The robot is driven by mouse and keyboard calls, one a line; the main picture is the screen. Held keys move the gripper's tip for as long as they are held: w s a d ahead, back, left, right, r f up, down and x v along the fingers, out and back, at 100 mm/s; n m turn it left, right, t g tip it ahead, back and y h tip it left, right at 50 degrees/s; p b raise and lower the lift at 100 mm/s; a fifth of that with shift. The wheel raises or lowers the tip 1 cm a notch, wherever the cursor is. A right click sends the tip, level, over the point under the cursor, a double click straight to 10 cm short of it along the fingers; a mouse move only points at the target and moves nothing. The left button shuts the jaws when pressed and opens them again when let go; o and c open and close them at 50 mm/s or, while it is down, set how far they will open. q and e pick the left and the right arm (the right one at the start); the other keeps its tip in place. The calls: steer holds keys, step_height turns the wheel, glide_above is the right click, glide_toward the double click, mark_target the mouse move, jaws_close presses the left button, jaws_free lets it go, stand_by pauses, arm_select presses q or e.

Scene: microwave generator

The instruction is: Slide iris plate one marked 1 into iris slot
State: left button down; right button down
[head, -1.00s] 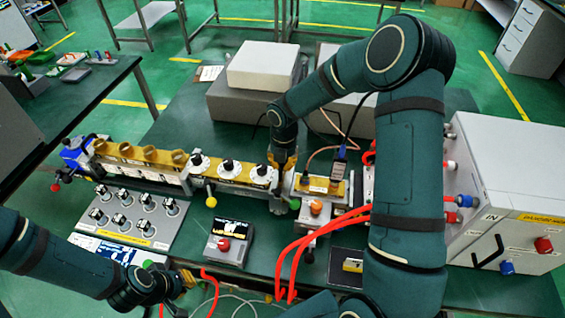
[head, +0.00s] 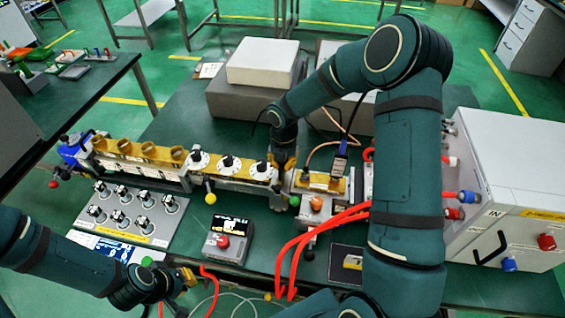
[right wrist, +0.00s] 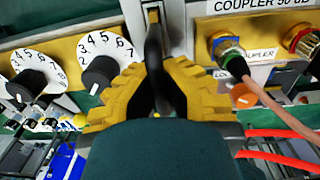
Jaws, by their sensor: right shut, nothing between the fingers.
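My right gripper (head: 282,160) is shut with nothing held, pointing down at the joint between the dial section (head: 232,170) and the coupler block (head: 322,185). In the right wrist view, its yellow fingers (right wrist: 160,88) close together at a narrow vertical gap beside the dials. A dark upright shape is between them and the gap; I cannot tell whether it is fingertip or another part. The iris slot is not clearly visible; the gripper covers much of this joint. I cannot make out a plate marked 1. My left gripper (head: 185,280) is low at the left, its jaws too small to read.
A switch panel (head: 130,215) and a small display box (head: 229,238) stand in front of the waveguide line. Red hoses (head: 320,230) run to the right. A large white cabinet (head: 510,195) is at the right. White and grey boxes (head: 262,62) stand behind.

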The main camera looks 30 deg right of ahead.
steer(key=shift+f+b, duration=0.35)
steer(key=shift+f, duration=0.25)
steer(key=c, duration=1.1)
jaws_free()
steer(key=shift+o, duration=0.2)
